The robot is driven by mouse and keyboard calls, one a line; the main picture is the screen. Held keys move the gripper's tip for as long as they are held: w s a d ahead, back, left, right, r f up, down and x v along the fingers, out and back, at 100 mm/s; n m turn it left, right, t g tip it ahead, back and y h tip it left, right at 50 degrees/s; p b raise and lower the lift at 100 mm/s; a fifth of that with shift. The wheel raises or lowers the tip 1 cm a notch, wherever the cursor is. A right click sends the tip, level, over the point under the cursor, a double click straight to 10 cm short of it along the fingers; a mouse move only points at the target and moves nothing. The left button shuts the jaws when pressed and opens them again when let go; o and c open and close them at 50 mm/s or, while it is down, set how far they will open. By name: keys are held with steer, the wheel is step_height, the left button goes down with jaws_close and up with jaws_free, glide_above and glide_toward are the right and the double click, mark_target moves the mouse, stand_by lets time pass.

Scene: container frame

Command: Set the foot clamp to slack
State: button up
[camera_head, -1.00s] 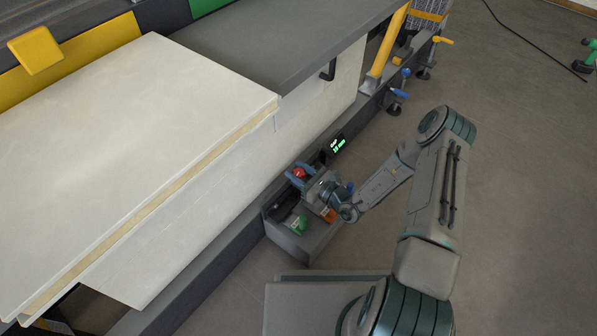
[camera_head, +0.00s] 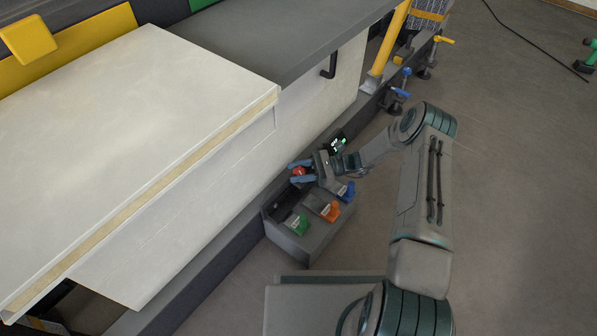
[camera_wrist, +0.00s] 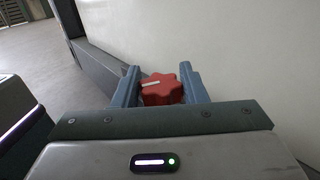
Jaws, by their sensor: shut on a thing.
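A red lobed knob (camera_head: 298,171) sits at the back of a grey floor box (camera_head: 291,246), low beside the machine. My gripper (camera_head: 297,172) has its blue fingers on either side of the knob and is shut on it. In the wrist view the red knob (camera_wrist: 161,90) is between the two fingertips, with a white mark pointing left. The box carries green (camera_head: 298,225), orange (camera_head: 329,211) and blue (camera_head: 346,192) pedals. I cannot tell from the frames which of these is the foot clamp. A small display (camera_head: 338,143) with green text is unreadable and partly covered by my arm.
The pale machine panel (camera_head: 230,165) rises close behind the box. A pale board (camera_head: 130,150) and a grey tabletop (camera_head: 270,40) overhang at the upper left. Blue-handled and yellow-handled clamps (camera_head: 400,93) stand beyond.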

mark_target(304, 172)
steer(key=n+g+h, duration=0.1)
steer(key=n+g, duration=0.1)
steer(key=g, duration=0.1)
steer(key=n+g+h, duration=0.1)
steer(key=n+g, duration=0.1)
steer(key=g, duration=0.1)
steer(key=shift+n+g+h, duration=0.3)
steer(key=shift+d+g, duration=0.1)
steer(key=shift+g, duration=0.2)
steer(key=o, duration=1)
steer(key=shift+c, duration=0.2)
steer(key=r+p, duration=0.1)
steer(key=r, duration=0.1)
steer(key=d+r+p, duration=0.1)
steer(key=r+p, duration=0.1)
steer(key=r, duration=0.1)
steer(key=shift+s+d+r+p, duration=0.15)
steer(key=shift+d+r+p, duration=0.05)
steer(key=shift+p, duration=0.1)
steer(key=s+d+r+p, duration=0.2)
steer(key=d+r+p, duration=0.2)
steer(key=d, duration=0.6)
steer(key=shift+s+r, duration=0.4)
steer(key=shift+r, duration=0.4)
